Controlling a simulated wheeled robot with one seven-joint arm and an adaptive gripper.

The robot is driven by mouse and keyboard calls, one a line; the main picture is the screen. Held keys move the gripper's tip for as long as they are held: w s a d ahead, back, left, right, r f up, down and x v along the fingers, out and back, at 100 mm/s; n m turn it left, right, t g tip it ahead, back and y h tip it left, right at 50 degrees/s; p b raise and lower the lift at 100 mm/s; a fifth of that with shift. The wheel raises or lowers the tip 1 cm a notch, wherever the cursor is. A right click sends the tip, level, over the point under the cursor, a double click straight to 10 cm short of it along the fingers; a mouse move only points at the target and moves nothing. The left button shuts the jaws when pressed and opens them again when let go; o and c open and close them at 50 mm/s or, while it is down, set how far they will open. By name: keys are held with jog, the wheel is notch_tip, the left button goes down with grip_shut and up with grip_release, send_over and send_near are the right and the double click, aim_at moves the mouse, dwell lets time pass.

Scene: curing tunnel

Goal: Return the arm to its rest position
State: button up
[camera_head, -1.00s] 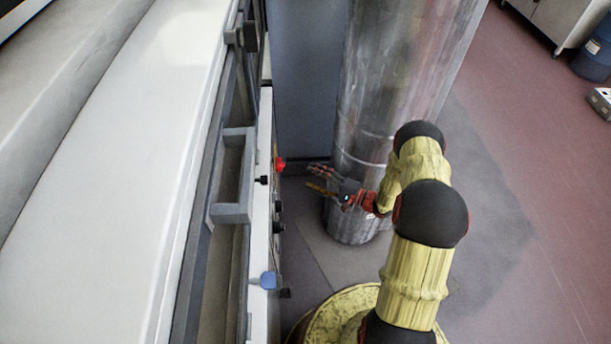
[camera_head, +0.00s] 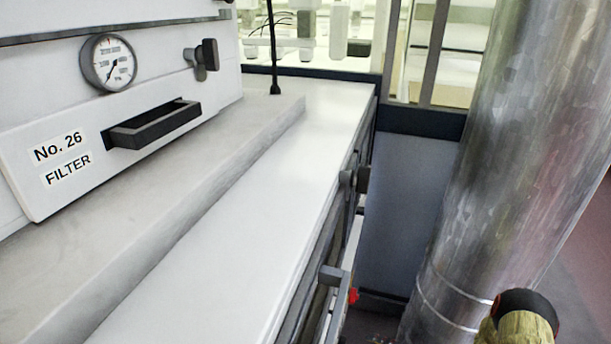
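Only a small part of my arm (camera_head: 517,328) shows, a yellow link with a dark cap at the bottom right edge. It is in front of the metal column in the picture. My gripper is out of the picture, so its fingers and anything in them cannot be seen.
A white machine with a long flat ledge (camera_head: 235,215) fills the left. It bears a filter drawer (camera_head: 60,165) marked No. 26, a gauge (camera_head: 108,62) and a red knob (camera_head: 353,295). A shiny metal column (camera_head: 510,150) stands at right. A glazed partition is behind.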

jog(key=s+r+n+g+h+p, duration=0.1)
jog(key=s+r+n+g+h, duration=0.35)
jog(key=s+r, duration=0.55)
jog(key=s+r+n+g+h+p, duration=0.3)
jog(key=s+r+g, duration=0.35)
jog(key=r, duration=0.75)
jog(key=s+r+n+t+h+p, duration=0.1)
jog(key=s+r+n+t+h, duration=0.1)
jog(key=r, duration=0.7)
jog(key=s+a+r+n+t+h+p, duration=0.1)
jog(key=s+r+n+t+h, duration=0.1)
jog(key=r, duration=0.7)
jog(key=s+a+r+n+t+h+p, duration=0.1)
jog(key=r+t, duration=0.3)
jog(key=r, duration=0.6)
jog(key=shift+s+n+t+h, duration=0.3)
jog(key=shift+s+n+h, duration=0.2)
jog(key=shift+n, duration=0.35)
jog(key=shift+a, duration=0.1)
